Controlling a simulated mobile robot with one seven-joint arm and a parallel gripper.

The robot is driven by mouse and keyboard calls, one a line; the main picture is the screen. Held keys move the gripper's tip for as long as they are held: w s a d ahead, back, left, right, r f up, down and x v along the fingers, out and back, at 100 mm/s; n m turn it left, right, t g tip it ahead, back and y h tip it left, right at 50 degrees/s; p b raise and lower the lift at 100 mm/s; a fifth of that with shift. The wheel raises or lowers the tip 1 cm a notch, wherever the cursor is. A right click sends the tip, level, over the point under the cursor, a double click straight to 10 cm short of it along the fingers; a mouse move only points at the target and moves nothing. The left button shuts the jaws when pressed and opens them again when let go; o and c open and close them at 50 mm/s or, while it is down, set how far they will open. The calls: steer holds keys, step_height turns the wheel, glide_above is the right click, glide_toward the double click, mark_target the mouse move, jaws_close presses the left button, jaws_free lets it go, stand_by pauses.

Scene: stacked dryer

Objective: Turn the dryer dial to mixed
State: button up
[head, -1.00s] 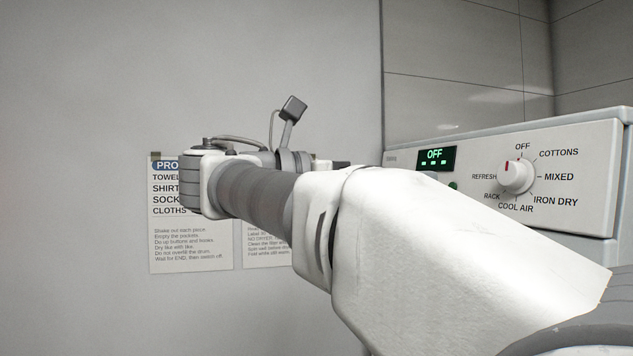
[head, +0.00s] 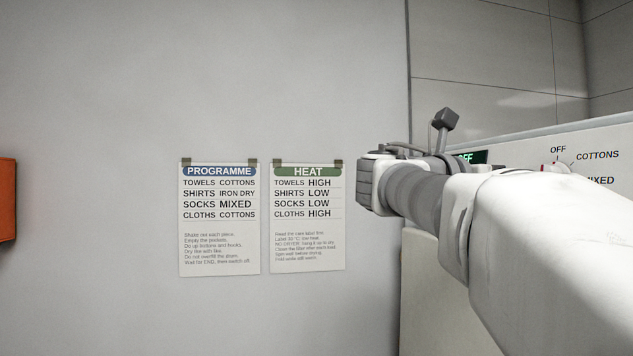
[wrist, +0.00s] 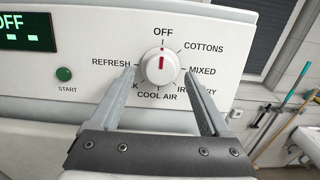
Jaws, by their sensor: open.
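The dryer dial (wrist: 162,72) is a round white knob with a red mark pointing up at OFF. MIXED (wrist: 202,71) is printed to its right, below COTTONS. My gripper (wrist: 160,76) is open in the wrist view, with one finger on each side of the dial in the picture; I cannot tell whether either finger touches it. The fingers partly cover the RACK and IRON DRY labels. In the head view my arm hides most of the dial (head: 549,167), and the gripper's fingers cannot be seen.
The display (wrist: 28,31) is lit green, with a green START button (wrist: 64,74) below it. A programme poster (head: 220,217) on the wall pairs socks with MIXED; a heat poster (head: 307,217) hangs beside it. An orange object (head: 7,198) is at the far left.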

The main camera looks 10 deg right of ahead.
steer(key=shift+d, duration=0.5)
jaws_close()
steer(key=shift+m, duration=0.4)
steer(key=shift+w+r+m+g+y+p, duration=0.15)
steer(key=shift+m+g+y+p, duration=0.25)
steer(key=shift+m, duration=2.7)
steer(key=shift+w+r+m+g+y+p, duration=0.1)
steer(key=shift+m+g+y+p, duration=0.3)
steer(key=shift+m, duration=2.7)
steer(key=shift+w+r+m+g+y+p, duration=0.15)
steer(key=shift+m+g+p, duration=0.35)
steer(key=shift+m, duration=2.6)
